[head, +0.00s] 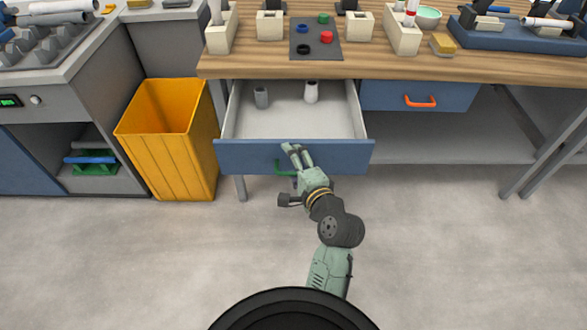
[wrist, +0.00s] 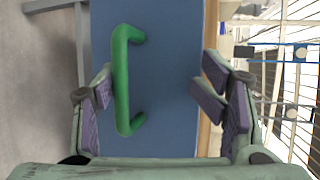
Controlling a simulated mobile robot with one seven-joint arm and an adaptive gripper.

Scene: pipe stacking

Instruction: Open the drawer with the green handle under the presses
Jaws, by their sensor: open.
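The drawer (head: 230,155) with the green handle (head: 284,168) is pulled out from under the wooden workbench. Its white inside shows, with a grey cylinder (head: 261,98) and a white cylinder (head: 311,92) standing in it. My gripper (head: 292,149) is at the drawer's blue front, and hides part of the handle. In the wrist view, the green handle (wrist: 122,80) is between the open fingers of my gripper (wrist: 152,92), nearer the left finger. The right finger is apart from the handle, near the drawer front's edge. Whether the left finger touches the handle, I cannot tell.
A closed blue drawer with an orange handle (head: 421,102) is to the right. A yellow bin (head: 172,135) stands left of the open drawer. The workbench top (head: 330,68) carries presses and coloured parts. The grey floor (head: 450,260) in front is clear.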

